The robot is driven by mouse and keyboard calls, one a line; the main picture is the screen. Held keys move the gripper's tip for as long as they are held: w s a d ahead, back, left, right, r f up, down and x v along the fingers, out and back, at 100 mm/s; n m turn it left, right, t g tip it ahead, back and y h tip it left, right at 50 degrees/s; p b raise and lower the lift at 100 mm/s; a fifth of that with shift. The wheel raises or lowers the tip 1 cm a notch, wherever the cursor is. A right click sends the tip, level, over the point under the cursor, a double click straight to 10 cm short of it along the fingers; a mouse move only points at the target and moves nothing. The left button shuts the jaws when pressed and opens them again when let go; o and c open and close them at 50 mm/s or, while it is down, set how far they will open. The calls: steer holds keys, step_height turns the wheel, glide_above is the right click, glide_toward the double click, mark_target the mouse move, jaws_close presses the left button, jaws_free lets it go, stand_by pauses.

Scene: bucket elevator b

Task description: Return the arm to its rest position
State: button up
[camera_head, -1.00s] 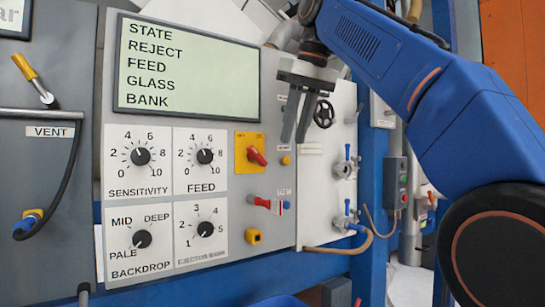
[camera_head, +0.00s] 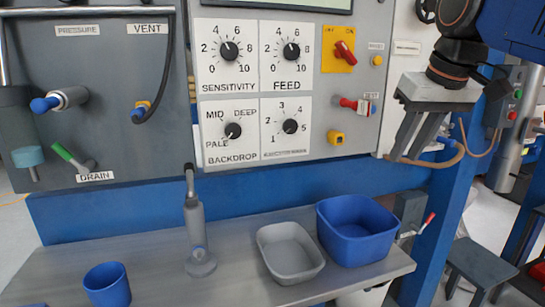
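My gripper (camera_head: 404,158) hangs from my blue arm at the upper right of the head view, in front of the panel's right edge. Its two grey fingers point down, with a gap between them and nothing in it. The gripper stands clear to the right of the knobs and the red-handled lever (camera_head: 352,103); whether it touches anything behind it I cannot tell.
The grey control panel (camera_head: 375,140) carries dials and a red rotary switch (camera_head: 345,53). Below, a bench (camera_head: 225,285) holds a grey tray (camera_head: 262,240), a blue bin (camera_head: 330,212), a blue cup (camera_head: 107,287) and a grey upright fitting (camera_head: 195,225).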

steer(key=s+f, duration=0.4)
steer(key=f, duration=0.6)
steer(key=s+d+f+m, duration=0.1)
steer(key=s+f, duration=0.3)
steer(key=f, duration=0.6)
steer(key=s+d+f, duration=0.1)
steer(key=s+f, duration=0.4)
steer(key=f, duration=0.6)
steer(key=shift+d+h, duration=0.15)
steer(key=shift+h, duration=0.25)
